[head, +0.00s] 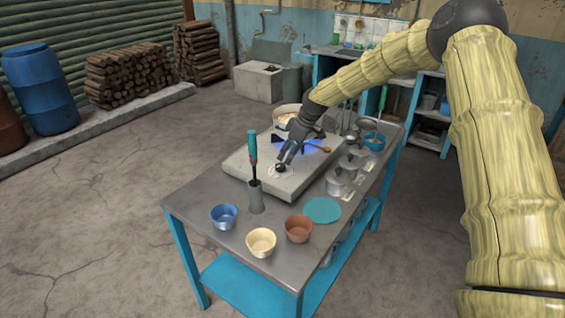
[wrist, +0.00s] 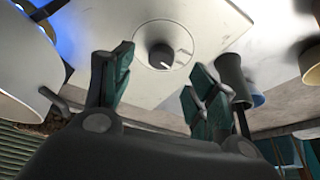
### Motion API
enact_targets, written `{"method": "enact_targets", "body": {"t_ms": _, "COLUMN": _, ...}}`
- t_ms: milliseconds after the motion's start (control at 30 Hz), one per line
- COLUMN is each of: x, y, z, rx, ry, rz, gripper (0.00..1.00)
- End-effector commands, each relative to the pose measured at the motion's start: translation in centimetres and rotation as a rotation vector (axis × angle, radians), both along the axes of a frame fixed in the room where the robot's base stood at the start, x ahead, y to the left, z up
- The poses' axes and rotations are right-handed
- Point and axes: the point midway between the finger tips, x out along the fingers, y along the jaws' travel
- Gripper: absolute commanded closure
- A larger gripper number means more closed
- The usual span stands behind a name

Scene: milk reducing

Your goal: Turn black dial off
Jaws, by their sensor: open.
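The black dial (head: 280,168) sits on the top of the pale cooktop (head: 248,165), inside a marked ring. In the wrist view the dial (wrist: 161,56) shows beyond and between the fingertips, with clear space on both sides. My gripper (head: 285,163) is open and empty, close above the dial in the head view. In the wrist view the two green-padded fingers of my gripper (wrist: 160,78) stand apart. Whether they touch the dial cannot be told. A blue flame glow (head: 314,146) shows at the burner behind my gripper.
A pot (head: 287,113) stands at the back of the cooktop. Blue (head: 223,216), cream (head: 261,242) and brown (head: 298,228) bowls stand near the front. Metal canisters (head: 340,183) stand at right.

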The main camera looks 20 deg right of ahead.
Motion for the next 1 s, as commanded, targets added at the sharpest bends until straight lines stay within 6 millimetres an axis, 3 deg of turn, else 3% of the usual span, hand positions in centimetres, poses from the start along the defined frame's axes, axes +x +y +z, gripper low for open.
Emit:
{"method": "enact_targets", "body": {"t_ms": 433, "x": 1.3, "y": 1.8, "z": -4.7, "rx": 0.000, "ry": 0.000, "rz": 0.002, "gripper": 0.42}}
{"method": "enact_targets", "body": {"t_ms": 900, "x": 1.6, "y": 2.1, "z": -5.5, "rx": 0.000, "ry": -0.001, "rz": 0.002, "gripper": 0.42}}
{"method": "enact_targets", "body": {"t_ms": 933, "x": 1.6, "y": 2.1, "z": -5.5, "rx": 0.000, "ry": -0.001, "rz": 0.002, "gripper": 0.44}}
{"method": "enact_targets", "body": {"t_ms": 1000, "x": 1.5, "y": 2.0, "z": -5.5, "rx": 0.000, "ry": -0.001, "rz": 0.002, "gripper": 0.57}}
